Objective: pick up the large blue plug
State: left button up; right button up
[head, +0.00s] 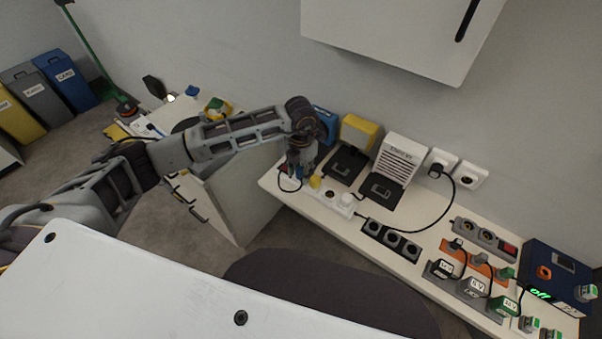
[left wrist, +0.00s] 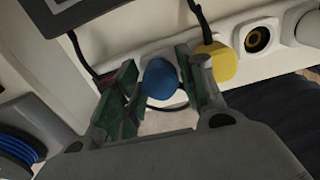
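The large blue plug (left wrist: 158,78) shows in the left wrist view as a rounded blue knob by the white socket strip (left wrist: 285,25). My left gripper (left wrist: 157,60) has its two green-padded fingers apart, one on each side of the plug. I see no clear grip on it; whether either pad touches it is hard to tell. In the head view my left gripper (head: 299,165) points down at the left end of the strip (head: 332,197), and the blue plug is hidden there. My right gripper is not in view.
A yellow plug (left wrist: 213,64) is close beside the right finger; it also shows in the head view (head: 315,181). Dark cables run near the fingers. The white shelf (head: 400,262) also bears a white heater-like box (head: 401,155), a yellow box (head: 359,131) and black sockets (head: 391,239).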

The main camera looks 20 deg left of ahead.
aim_at(301, 169)
pick_arm(q)
jog(key=c, duration=0.8)
jog(key=shift+r, duration=0.15)
jog(key=shift+w+r, duration=0.1)
jog(key=shift+r, duration=0.35)
notch_tip(301, 169, up, 8)
jog(key=shift+r+b, duration=0.15)
jog(key=shift+b, duration=0.3)
jog(key=shift+r, duration=0.3)
jog(key=shift+d, duration=0.1)
pick_arm(e)
jog(key=shift+s+d+f, duration=0.1)
jog(key=shift+d+f, duration=0.1)
jog(key=shift+f, duration=0.25)
